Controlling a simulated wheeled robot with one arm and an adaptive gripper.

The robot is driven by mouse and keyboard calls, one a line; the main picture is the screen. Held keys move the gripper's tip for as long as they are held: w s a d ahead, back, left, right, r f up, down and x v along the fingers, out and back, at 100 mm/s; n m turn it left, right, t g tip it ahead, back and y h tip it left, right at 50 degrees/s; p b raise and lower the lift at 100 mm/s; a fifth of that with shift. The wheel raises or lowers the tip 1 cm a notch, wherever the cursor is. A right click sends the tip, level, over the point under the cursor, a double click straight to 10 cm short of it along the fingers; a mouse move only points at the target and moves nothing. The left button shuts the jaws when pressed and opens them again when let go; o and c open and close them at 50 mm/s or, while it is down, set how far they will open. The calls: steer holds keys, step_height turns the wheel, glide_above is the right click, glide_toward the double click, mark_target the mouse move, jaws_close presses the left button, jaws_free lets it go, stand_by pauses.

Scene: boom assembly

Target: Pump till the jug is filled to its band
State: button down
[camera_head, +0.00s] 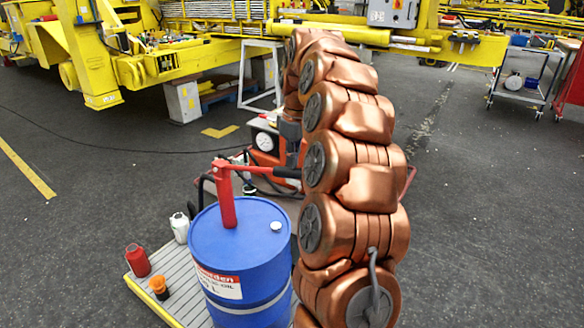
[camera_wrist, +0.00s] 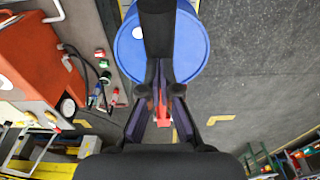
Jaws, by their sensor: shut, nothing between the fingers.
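A blue drum (camera_head: 240,250) stands on a slatted platform, with a red hand pump (camera_head: 226,195) upright on its lid. The pump's lever runs out level to the right and ends in a black grip (camera_head: 288,173), partly behind my arm. A dark hose curves down on the pump's left. I cannot make out a jug with a band for certain. My gripper (camera_head: 291,135) points down close above the grip; contact cannot be told. In the wrist view my gripper (camera_wrist: 159,60) is shut and empty, over the drum (camera_wrist: 198,45), with a red part (camera_wrist: 163,122) seen between its links.
A white bottle (camera_head: 180,228), a red container (camera_head: 137,260) and an orange-topped item (camera_head: 158,287) stand left of the drum. A red machine (camera_head: 264,142) stands behind it. Yellow steelwork (camera_head: 90,60) fills the back.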

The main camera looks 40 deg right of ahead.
step_height(320, 180, up, 7)
steer(key=p, duration=0.3)
steer(key=shift+r, duration=0.2)
stand_by(1.3)
steer(key=s+a+f+g, duration=0.1)
steer(key=s+a, duration=0.5)
steer(key=a, duration=0.4)
steer(key=s+a+f, duration=0.1)
steer(key=s+a, duration=0.6)
steer(key=a, duration=0.2)
steer(key=s+a+f+m, duration=0.1)
steer(key=s+a+f, duration=0.1)
steer(key=s, duration=0.5)
steer(key=s+a+f+m+g, duration=0.1)
steer(key=s+a+f, duration=0.1)
steer(key=s+f, duration=0.3)
steer(key=s+a+f+m+g, duration=0.1)
steer(key=s+a+f, duration=0.2)
steer(key=s, duration=0.7)
steer(key=shift+f+m, duration=0.4)
steer(key=shift+f, duration=0.15)
